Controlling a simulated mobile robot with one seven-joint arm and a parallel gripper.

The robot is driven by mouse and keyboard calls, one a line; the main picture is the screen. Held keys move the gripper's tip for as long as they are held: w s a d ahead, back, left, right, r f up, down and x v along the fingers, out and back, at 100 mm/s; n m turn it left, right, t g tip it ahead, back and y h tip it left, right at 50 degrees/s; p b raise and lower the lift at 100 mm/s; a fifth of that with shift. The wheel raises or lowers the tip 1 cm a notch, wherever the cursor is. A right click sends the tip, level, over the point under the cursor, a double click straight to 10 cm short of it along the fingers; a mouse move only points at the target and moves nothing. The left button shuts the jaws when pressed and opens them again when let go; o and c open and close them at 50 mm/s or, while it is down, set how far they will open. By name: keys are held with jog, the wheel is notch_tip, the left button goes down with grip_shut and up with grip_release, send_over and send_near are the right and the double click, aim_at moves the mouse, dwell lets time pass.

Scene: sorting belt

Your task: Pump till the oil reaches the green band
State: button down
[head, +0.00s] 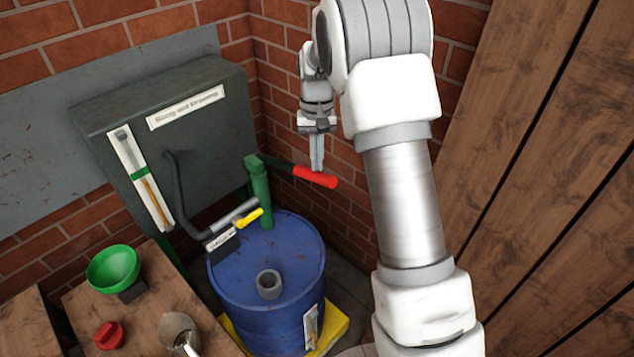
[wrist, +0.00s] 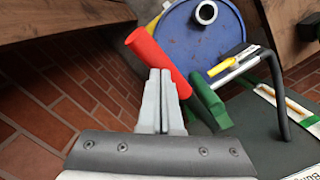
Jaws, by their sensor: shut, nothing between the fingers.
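The hand pump is a green post (head: 260,195) on a blue drum, with a dark lever ending in a red grip (head: 318,178). The lever slopes slightly down to the right. My gripper (head: 316,169) is shut and empty, its fingertips at the upper side of the red grip. In the wrist view the closed fingers (wrist: 163,78) overlap the red grip (wrist: 152,55); I cannot tell whether they touch it. The sight gauge (head: 147,190) on the dark tank (head: 220,125) has a green band (head: 139,173). Its amber column (head: 156,203) appears to end just below that band.
A pipe with a yellow valve lever (head: 249,217) runs from drum (head: 265,325) to tank. A green funnel (head: 113,268), a red cap (head: 109,335) and a metal cup (head: 179,330) stand on the wooden bench at left. A brick wall is close behind; wooden boards stand right.

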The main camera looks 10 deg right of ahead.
aim_at(317, 175)
jog(key=shift+f, duration=0.35)
jog(key=shift+f+b, duration=1.4)
jog(key=shift+f, duration=0.85)
jog(key=shift+r, duration=0.1)
jog(key=w+p, duration=0.1)
jog(key=w+r+p, duration=0.1)
jog(key=w, duration=0.1)
jog(key=shift+d, duration=0.2)
